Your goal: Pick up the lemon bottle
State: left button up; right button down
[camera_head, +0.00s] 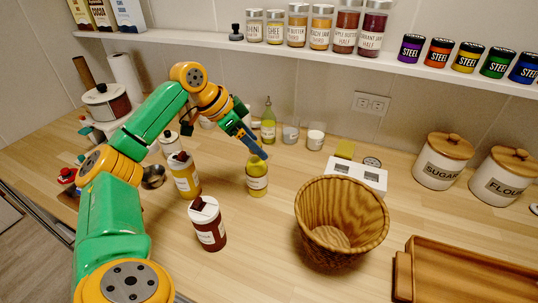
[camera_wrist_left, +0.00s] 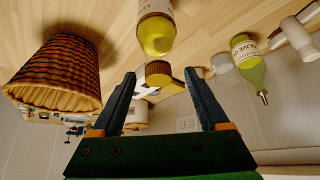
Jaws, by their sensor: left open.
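The lemon bottle seems to be the yellow bottle (camera_head: 257,182) with a pale label, upright on the wooden counter; I cannot read its label. It also shows at the top of the left wrist view (camera_wrist_left: 157,36), partly cut off by the frame edge. My left gripper (camera_head: 256,150) is above and close to this bottle's top in the head view. In the left wrist view its two fingers (camera_wrist_left: 163,95) are spread apart, with the bottle beyond the tips and nothing held. My right gripper is not in view.
A wicker basket (camera_head: 340,222) stands right of the bottle. An amber bottle (camera_head: 185,178) and a red-brown bottle (camera_head: 209,226) stand to its left. The olive oil bottle (camera_head: 268,125) is behind. A wooden tray (camera_head: 403,276) lies at front right. A jar shelf (camera_head: 180,36) runs above.

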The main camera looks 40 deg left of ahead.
aim_at(257, 169)
pick_arm(q)
jog(key=x, duration=0.3)
jog(key=p+x, duration=0.1)
jog(key=x, duration=0.1)
jog(key=shift+s+a+f, duration=0.1)
jog(key=shift+s+f, duration=0.1)
jog(key=shift+f, duration=0.35)
jog(key=shift+s+r, duration=0.1)
jog(key=shift+s, duration=0.1)
jog(key=c, duration=0.8)
grip_shut()
